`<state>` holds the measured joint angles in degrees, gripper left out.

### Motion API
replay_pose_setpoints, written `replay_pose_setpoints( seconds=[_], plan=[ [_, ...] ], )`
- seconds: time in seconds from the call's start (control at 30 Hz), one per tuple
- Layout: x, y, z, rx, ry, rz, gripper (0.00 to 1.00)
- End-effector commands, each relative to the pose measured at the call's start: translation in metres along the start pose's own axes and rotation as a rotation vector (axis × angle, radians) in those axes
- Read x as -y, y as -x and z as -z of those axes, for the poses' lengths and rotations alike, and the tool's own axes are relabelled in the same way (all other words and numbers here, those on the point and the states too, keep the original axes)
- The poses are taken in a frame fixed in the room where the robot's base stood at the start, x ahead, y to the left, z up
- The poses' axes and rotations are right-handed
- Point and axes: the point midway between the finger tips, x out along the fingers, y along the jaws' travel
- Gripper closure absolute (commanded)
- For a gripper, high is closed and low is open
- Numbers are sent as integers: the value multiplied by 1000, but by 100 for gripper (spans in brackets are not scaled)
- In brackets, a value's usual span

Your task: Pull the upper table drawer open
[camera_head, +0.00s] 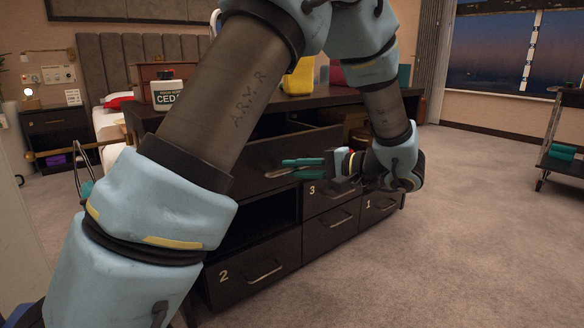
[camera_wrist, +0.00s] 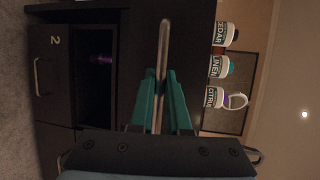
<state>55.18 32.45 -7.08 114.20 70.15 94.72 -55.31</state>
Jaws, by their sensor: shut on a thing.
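The upper table drawer (camera_head: 258,162) is a wide dark front in the head view, partly hidden by my arm. It appears to stand out from the table, with a dark gap behind its top edge. My gripper (camera_head: 296,168) is in front of it, its teal fingers shut on the metal drawer handle (camera_head: 275,173). In the wrist view the handle (camera_wrist: 163,60) runs between both fingertips (camera_wrist: 163,85) of my gripper, and the dark drawer front (camera_wrist: 136,50) lies behind.
Below is an open compartment (camera_wrist: 97,80) with a small purple thing (camera_wrist: 101,59). Drawers 2 (camera_head: 250,272), 3 (camera_head: 328,222) and 1 (camera_head: 378,212) look closed. Labelled bottles (camera_wrist: 226,34) stand on the tabletop. Carpet (camera_head: 470,220) is clear at the right; a cart (camera_head: 562,150) stands beyond.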

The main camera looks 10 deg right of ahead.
Motion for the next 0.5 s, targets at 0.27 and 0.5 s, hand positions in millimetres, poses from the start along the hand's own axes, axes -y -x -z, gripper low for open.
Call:
replay_pose_setpoints(
  seconds=[0.27,0.5],
  plan=[
    [0,0,0,-1,1,0,78],
    [0,0,0,-1,0,0,55]
  ],
)
